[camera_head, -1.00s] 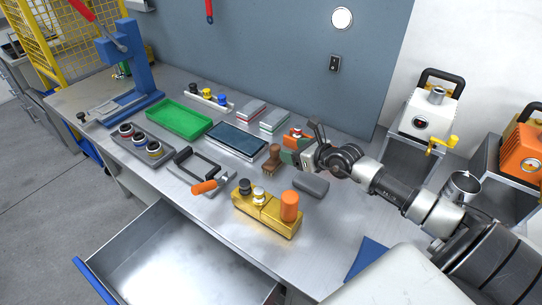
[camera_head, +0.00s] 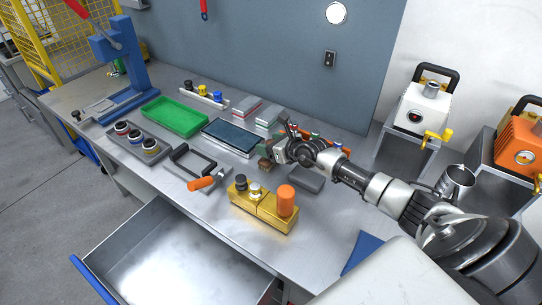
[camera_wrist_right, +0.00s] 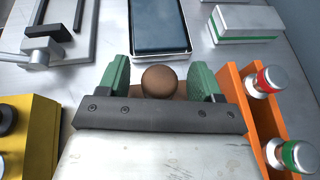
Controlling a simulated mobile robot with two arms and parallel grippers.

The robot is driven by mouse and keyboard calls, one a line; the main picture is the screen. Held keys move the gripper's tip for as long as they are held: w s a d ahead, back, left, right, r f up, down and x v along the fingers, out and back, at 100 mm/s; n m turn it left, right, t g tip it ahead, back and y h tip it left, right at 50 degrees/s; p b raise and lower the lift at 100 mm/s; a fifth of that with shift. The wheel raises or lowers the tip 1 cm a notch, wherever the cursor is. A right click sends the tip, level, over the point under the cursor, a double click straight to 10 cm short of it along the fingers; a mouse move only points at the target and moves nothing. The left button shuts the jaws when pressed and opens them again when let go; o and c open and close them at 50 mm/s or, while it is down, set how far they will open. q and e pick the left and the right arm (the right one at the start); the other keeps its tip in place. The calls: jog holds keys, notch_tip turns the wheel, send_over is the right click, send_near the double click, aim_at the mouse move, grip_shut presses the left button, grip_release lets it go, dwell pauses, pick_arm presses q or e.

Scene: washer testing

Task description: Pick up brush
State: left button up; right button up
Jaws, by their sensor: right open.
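The brush shows in the right wrist view as a round brown knob (camera_wrist_right: 160,82) between the two green finger pads of my right gripper (camera_wrist_right: 158,84). The pads stand on either side of the knob, with a small gap visible on each side. In the head view the brush (camera_head: 265,163) is mostly hidden behind my right gripper (camera_head: 275,157), with a bit of brown showing. My right gripper is open around the knob. My left gripper is not in view.
A yellow block (camera_head: 262,209) is nearer the front, and a grey block (camera_head: 306,180) lies beside the arm. An open drawer (camera_head: 165,255) juts out in front.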

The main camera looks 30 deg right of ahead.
jog(key=c, duration=1)
jog(key=shift+r, duration=0.15)
